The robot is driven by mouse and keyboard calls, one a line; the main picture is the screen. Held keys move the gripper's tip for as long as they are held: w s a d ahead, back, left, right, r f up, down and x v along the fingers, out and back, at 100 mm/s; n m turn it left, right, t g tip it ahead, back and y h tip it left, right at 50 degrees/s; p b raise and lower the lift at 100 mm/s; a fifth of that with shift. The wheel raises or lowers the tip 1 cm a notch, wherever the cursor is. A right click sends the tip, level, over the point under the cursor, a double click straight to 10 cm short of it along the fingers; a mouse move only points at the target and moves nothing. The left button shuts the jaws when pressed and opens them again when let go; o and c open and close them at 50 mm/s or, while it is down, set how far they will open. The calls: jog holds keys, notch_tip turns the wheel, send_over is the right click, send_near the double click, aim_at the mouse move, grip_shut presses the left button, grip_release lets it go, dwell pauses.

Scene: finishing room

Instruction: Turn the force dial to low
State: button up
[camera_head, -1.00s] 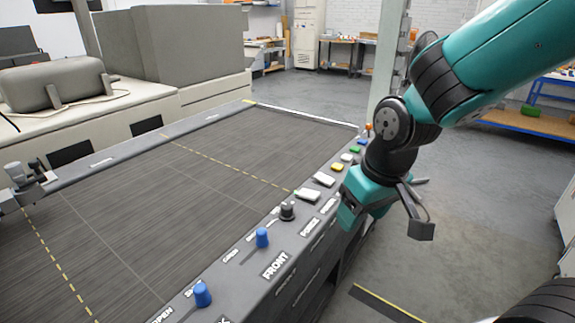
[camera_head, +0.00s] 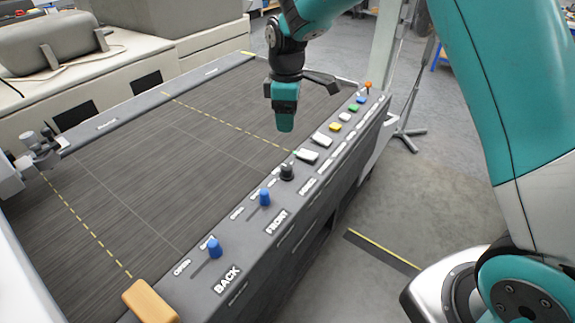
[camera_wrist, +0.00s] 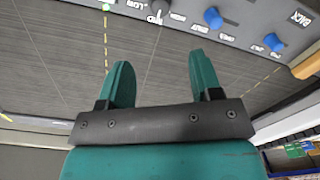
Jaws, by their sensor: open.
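The force dial (camera_head: 287,172) is a small black knob on the grey control rail, between a blue lever and the white buttons. In the wrist view the dial (camera_wrist: 160,8) is at the top edge, partly cut off, with small labels beside it that I cannot fully read. My gripper (camera_head: 285,127) hangs above the dark table bed, behind the dial in the head view and apart from it. In the wrist view my gripper (camera_wrist: 160,62) has its two teal fingers spread, with nothing between them.
Blue levers marked FRONT (camera_head: 265,197) and BACK (camera_head: 214,248) stand nearer along the rail. White buttons (camera_head: 306,156) and several coloured ones lie beyond the dial. An orange block (camera_head: 150,302) sits at the near corner. The dark bed (camera_head: 150,200) is clear.

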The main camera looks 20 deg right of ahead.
aim_at(287, 166)
jog(key=f+p, duration=0.1)
jog(key=f, duration=0.4)
jog(key=f+p, duration=0.1)
jog(key=f, duration=0.4)
jog(key=f+p, duration=0.2)
jog(key=f, duration=0.3)
jog(key=shift+s+f, duration=0.25)
jog(key=shift+f, duration=0.15)
jog(key=c, duration=0.9)
